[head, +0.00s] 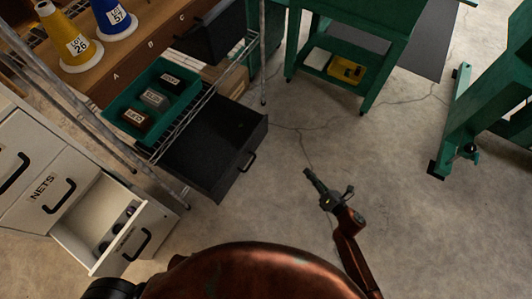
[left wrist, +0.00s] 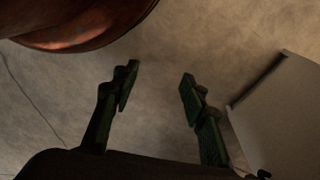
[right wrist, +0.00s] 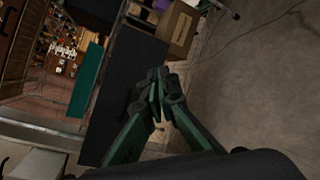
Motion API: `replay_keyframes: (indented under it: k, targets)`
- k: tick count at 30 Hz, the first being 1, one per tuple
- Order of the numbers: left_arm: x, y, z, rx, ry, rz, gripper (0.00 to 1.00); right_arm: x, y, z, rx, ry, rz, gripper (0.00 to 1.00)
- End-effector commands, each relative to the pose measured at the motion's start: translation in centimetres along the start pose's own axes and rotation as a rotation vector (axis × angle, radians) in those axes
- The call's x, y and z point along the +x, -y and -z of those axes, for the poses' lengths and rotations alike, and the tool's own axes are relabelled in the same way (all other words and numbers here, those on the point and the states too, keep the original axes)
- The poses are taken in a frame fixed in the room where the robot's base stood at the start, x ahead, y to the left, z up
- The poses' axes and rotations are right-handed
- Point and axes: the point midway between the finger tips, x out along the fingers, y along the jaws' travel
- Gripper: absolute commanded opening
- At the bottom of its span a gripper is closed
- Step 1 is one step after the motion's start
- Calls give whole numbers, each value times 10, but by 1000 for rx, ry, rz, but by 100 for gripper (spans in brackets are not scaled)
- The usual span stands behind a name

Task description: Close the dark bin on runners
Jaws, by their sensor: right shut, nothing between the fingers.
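The dark bin on runners (head: 208,152) is pulled out from under the wire shelf, with its black handle facing the open floor in the head view. In the right wrist view, the dark bin (right wrist: 133,75) appears as a long dark surface behind the fingers. My right gripper (head: 308,173) is shut and empty, over the floor to the right of the bin's handle and apart from it in the head view. It also shows in the right wrist view (right wrist: 158,82). My left gripper (left wrist: 158,82) is open and empty above bare floor.
A teal tray (head: 119,119) with small labelled boxes sits on the wire shelf above the bin. Another dark bin (head: 212,34) is higher up. A white drawer (head: 87,234) stands open at the lower left. Green benches (head: 368,68) stand behind; the middle floor is clear.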

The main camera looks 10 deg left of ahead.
Motion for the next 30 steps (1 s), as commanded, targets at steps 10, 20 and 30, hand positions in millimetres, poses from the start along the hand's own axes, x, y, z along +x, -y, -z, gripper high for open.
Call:
replay_keyframes:
  k: [10,20,30]
  targets:
    - [-52,-6,7,-19,32,-23,40,45,-109,47,-792,-59,-446,0]
    - [-49,-12,18,-15,-9,-43,40,68,-136,56,-880,-50,-498,0]
    - [-14,-29,44,-8,-127,-92,40,130,-161,74,-876,-52,-496,0]
